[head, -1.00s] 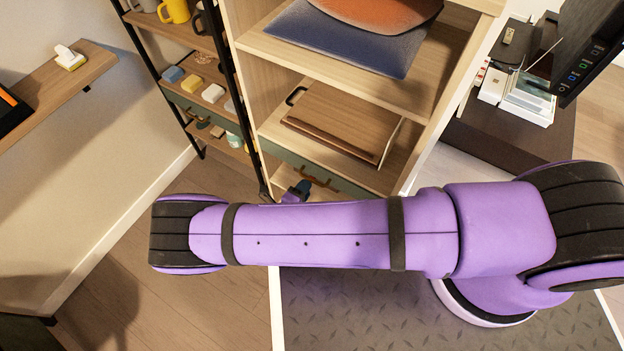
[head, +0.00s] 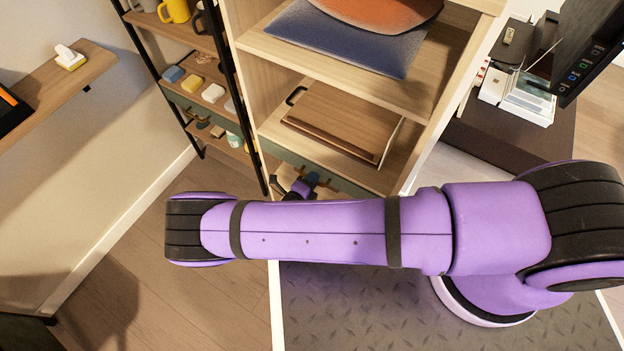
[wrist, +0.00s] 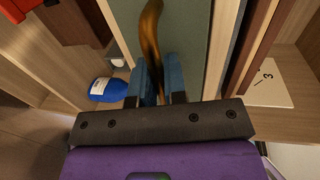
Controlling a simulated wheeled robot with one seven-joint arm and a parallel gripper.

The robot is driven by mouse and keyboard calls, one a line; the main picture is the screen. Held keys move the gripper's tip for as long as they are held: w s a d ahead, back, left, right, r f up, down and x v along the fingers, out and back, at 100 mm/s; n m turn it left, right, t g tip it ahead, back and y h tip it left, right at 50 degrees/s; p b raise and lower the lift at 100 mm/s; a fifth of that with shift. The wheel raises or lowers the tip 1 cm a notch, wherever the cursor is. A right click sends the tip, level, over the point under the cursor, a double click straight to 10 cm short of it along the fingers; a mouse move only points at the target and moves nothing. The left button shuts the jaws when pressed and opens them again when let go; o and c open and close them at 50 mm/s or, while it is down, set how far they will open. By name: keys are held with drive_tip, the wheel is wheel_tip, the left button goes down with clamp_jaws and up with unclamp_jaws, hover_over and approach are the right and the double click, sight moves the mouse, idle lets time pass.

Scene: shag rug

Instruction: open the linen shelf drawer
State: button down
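The linen shelf (head: 245,90) is a pale wood unit. Its low drawer (head: 350,187) has a grey-green front, which fills the upper middle of the wrist view (wrist: 190,35). The curved brown handle (wrist: 151,35) is on that front. My gripper (wrist: 157,75) has its blue fingers on either side of the handle, one left and one right. I cannot tell whether both fingers touch it. In the head view my gripper (head: 305,184) is at the drawer front, partly hidden by my purple arm. The drawer looks closed, though its lower edge is hidden.
A blue bottle (wrist: 107,90) stands left of the gripper in the wrist view. A black-framed rack (head: 205,95) with mugs and small items stands left of the shelf. Cushions (head: 340,40) lie on the upper board. Bare floor (head: 115,270) lies at lower left.

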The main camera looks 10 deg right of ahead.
drive_tip(key=shift+s, duration=0.1)
drive_tip(key=f+v, duration=0.2)
drive_tip(key=v, duration=0.8)
drive_tip(key=f+v, duration=0.2)
drive_tip(key=v, duration=0.9)
drive_tip(key=shift+s+a, duration=0.25)
drive_tip(key=shift+s, duration=0.1)
drive_tip(key=c, duration=1.2)
unclamp_jaws()
drive_tip(key=v, duration=1)
drive_tip(key=shift+s+a+r, duration=0.1)
drive_tip(key=shift+s+a, duration=0.1)
drive_tip(key=shift+s, duration=0.1)
